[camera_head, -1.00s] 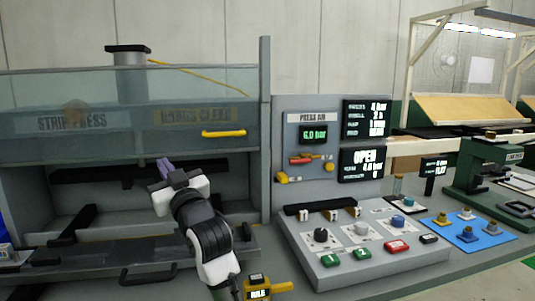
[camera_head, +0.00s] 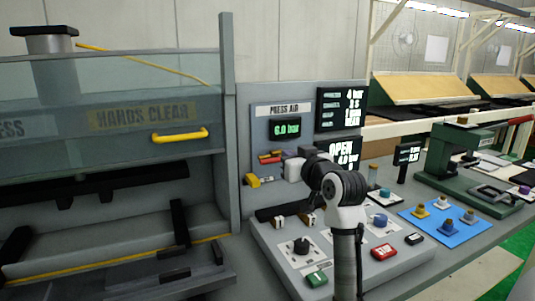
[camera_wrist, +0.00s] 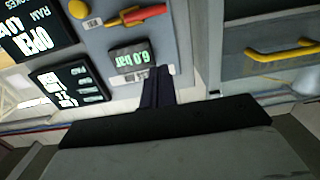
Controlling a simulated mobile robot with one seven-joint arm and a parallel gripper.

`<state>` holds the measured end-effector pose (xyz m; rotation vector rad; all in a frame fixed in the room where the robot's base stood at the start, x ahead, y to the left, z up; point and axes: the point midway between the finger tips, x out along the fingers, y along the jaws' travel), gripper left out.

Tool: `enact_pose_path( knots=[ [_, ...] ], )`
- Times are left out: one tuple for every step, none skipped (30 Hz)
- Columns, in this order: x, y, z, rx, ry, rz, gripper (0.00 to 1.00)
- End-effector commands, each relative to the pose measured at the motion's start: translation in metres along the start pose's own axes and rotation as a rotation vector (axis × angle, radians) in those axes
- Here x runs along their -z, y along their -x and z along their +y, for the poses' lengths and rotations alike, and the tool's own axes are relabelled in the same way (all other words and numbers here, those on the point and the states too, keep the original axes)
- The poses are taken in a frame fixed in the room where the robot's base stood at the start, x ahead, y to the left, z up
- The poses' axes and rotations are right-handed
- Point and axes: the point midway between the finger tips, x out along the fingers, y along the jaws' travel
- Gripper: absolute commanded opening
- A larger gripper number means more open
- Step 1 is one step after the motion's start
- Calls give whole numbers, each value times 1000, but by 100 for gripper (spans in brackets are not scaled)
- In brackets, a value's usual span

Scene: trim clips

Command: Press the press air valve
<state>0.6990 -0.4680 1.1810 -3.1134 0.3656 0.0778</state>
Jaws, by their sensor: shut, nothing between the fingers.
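The PRESS AIR panel (camera_head: 283,109) stands upright right of the strip press, with a green 6.0 bar readout. A red lever with yellow parts (camera_head: 268,158) sits below the readout, and a yellow handle (camera_head: 252,180) lower left. The red lever (camera_wrist: 140,15) also shows in the wrist view, beside a round yellow knob (camera_wrist: 78,8). In the head view my arm hides that knob. My gripper (camera_head: 289,152) is shut and empty in front of the panel, right of the red lever.
The press guard has a yellow handle (camera_head: 180,135) at left. A sloped control box (camera_head: 285,265) with knobs and buttons lies below my arm. Black displays (camera_head: 341,108) stand right of the readout. A blue mat (camera_head: 440,222) with several parts and a green hand press (camera_head: 465,160) are farther right.

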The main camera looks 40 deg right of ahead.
Motion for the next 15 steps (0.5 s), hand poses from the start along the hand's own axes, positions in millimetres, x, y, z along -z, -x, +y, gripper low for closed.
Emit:
enact_pose_path(
  knots=[
    [0, 1, 2, -2, 0, -1, 0],
    [0, 1, 2, -3, -1, -1, 0],
    [0, 1, 2, -3, -1, -1, 0],
    [0, 1, 2, -3, -1, -1, 0],
    [0, 1, 2, -3, -1, -1, 0],
    [0, 1, 2, -3, -1, -1, 0],
    [0, 1, 2, -2, -1, -1, 0],
    [0, 1, 2, -2, -1, -1, 0],
    [0, 1, 2, -2, -1, -1, 0],
    [0, 1, 2, -2, -1, -1, 0],
    [0, 1, 2, -2, -1, -1, 0],
    [0, 0, 2, -2, -1, -1, 0],
    [1, -2, 2, -2, -1, -2, 0],
    [1, -3, 2, -1, -1, -2, 0],
    [2, -7, 1, -1, -1, -2, 0]
  ],
)
